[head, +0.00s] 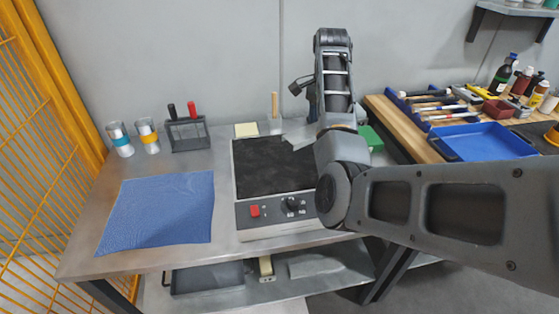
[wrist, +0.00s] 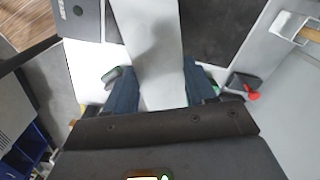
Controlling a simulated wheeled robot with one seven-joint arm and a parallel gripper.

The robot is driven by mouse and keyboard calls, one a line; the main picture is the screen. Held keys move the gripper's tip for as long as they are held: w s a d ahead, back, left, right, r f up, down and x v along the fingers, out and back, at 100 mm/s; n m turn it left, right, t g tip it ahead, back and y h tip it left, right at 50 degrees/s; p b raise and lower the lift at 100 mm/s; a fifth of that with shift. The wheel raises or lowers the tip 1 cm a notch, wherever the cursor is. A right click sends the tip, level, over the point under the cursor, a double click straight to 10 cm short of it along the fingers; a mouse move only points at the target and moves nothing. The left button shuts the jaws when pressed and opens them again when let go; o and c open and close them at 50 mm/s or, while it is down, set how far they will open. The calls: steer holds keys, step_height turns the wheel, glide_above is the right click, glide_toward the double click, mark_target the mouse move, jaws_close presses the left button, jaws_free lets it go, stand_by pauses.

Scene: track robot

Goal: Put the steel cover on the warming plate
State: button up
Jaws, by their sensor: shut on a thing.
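The warming plate (head: 265,165) is a dark square top with a grey front panel carrying a red switch and black knobs. It stands on the steel table, partly behind my arm. In the wrist view its dark top (wrist: 222,28) and panel (wrist: 80,18) show on either side of the steel cover. My gripper (wrist: 158,78) is shut on the steel cover (wrist: 150,35), a pale grey sheet between its two blue-grey fingers. The cover appears above the plate; its height cannot be told. In the head view my arm hides the fingers; a pale grey piece (head: 300,135) shows beside it.
A blue cloth (head: 160,208) lies left of the plate. Two jars (head: 148,137) and a grey holder with black and red handles (head: 187,134) stand behind it. A green box (head: 370,138) is right of my arm. A wooden bench with a blue tray (head: 490,142) stands right.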

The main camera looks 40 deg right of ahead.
steer(key=shift+w+f, duration=0.1)
steer(key=shift+f, duration=0.15)
steer(key=b, duration=0.2)
glide_above(282, 166)
step_height(282, 166, down, 6)
steer(key=shift+f, duration=2.2)
steer(key=shift+f, duration=0.1)
steer(key=o, duration=1.1)
steer(key=shift+o, duration=0.2)
step_height(282, 166, up, 12)
steer(key=p, duration=0.2)
